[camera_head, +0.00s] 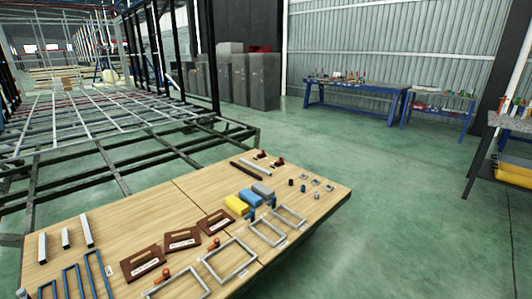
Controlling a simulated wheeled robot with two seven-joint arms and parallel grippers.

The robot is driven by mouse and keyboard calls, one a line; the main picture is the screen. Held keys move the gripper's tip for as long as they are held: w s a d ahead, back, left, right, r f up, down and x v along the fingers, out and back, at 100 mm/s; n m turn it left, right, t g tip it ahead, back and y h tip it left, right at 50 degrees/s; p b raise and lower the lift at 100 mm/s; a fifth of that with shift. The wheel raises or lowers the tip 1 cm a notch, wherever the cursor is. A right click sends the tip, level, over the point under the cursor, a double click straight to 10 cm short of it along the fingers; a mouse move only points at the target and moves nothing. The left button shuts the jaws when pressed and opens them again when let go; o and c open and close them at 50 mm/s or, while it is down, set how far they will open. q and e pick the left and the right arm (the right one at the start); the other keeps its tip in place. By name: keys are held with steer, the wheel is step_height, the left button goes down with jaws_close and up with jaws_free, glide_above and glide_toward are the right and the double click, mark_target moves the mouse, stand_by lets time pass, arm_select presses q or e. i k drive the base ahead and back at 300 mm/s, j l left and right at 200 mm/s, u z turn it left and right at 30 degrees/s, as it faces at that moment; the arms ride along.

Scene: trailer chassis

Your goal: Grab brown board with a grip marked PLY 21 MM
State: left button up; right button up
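Three brown boards lie in a slanting row on the wooden table (300,195), apart from one another. The nearest board (131,263) is at the left, the middle board (181,233) is beyond it, and the far board (207,221) is to the right. Each has a slot-like grip and a white label. The label text is too small to read, so I cannot tell which is marked PLY 21 MM. Neither of my grippers shows in the head view.
Grey rectangular frames (229,277), blue U-shaped pieces (70,269), grey bars (88,231) and yellow and blue blocks (237,204) lie around the boards. Orange-handled tools are close by. A steel chassis (110,150) stands behind; green floor (400,200) is open at right.

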mark_target(214, 223)
steer(key=i+l+z, duration=0.1)
steer(key=i+l, duration=0.2)
steer(key=i, duration=0.2)
steer(key=i+l+z, duration=0.15)
steer(key=i, duration=0.35)
steer(key=l, duration=0.1)
